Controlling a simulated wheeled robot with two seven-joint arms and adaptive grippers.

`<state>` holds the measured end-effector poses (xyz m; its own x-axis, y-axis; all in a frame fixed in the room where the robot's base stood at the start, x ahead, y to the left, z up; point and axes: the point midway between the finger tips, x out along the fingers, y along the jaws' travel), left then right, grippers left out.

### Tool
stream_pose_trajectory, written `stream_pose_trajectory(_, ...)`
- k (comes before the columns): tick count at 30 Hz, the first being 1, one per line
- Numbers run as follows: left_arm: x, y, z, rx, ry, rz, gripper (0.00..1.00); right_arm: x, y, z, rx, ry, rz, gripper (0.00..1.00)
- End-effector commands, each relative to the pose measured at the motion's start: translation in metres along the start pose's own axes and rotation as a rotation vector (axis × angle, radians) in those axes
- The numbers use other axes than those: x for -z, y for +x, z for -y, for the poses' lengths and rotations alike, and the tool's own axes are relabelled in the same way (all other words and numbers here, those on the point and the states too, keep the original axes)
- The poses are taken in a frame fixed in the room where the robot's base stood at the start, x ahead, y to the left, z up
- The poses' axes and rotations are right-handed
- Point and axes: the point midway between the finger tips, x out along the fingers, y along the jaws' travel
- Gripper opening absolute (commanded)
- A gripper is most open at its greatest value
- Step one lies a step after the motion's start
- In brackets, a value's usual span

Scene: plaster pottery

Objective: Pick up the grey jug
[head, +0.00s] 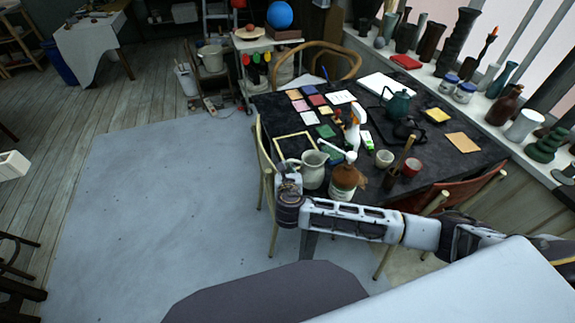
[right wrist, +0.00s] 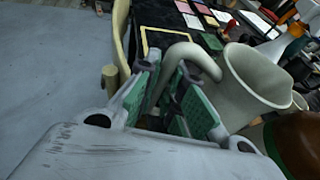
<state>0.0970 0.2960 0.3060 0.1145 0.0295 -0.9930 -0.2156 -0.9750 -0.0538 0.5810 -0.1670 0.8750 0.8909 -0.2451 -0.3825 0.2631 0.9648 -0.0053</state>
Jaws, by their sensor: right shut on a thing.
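The grey jug (head: 313,168) is upright at the near left part of the dark table, with its handle to the left. My right gripper (head: 290,181) is at the handle side of the jug, and my arm comes in from the right. In the right wrist view the green-padded fingers of my right gripper (right wrist: 176,92) are shut around the jug's handle, and the jug's body (right wrist: 246,88) is to the right. The jug's base is hidden there, and I cannot tell whether it touches the table. My left gripper is not in view.
A brown-and-white bottle (head: 345,180) stands close to the right of the jug. A yellow frame (head: 294,146) lies behind it. A white spray bottle (head: 353,128), cups and a teal teapot (head: 398,104) crowd the table (head: 447,160). A chair (head: 266,165) stands at its left edge.

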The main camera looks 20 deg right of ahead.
Motion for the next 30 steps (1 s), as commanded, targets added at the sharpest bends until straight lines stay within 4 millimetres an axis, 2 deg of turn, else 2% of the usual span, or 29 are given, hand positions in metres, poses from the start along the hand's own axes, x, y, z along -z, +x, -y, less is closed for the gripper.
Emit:
stream_pose_trajectory(11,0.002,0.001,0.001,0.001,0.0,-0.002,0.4,0.012,-0.03,0.0,0.0,0.0,0.0,0.0)
stream_pose_trajectory(24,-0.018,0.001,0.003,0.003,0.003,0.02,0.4,0.026,-0.065,0.0,0.0,0.0,0.001,0.0)
stream_pose_trajectory(30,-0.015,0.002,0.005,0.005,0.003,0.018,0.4,0.032,-0.08,0.0,-0.001,0.001,0.001,0.0)
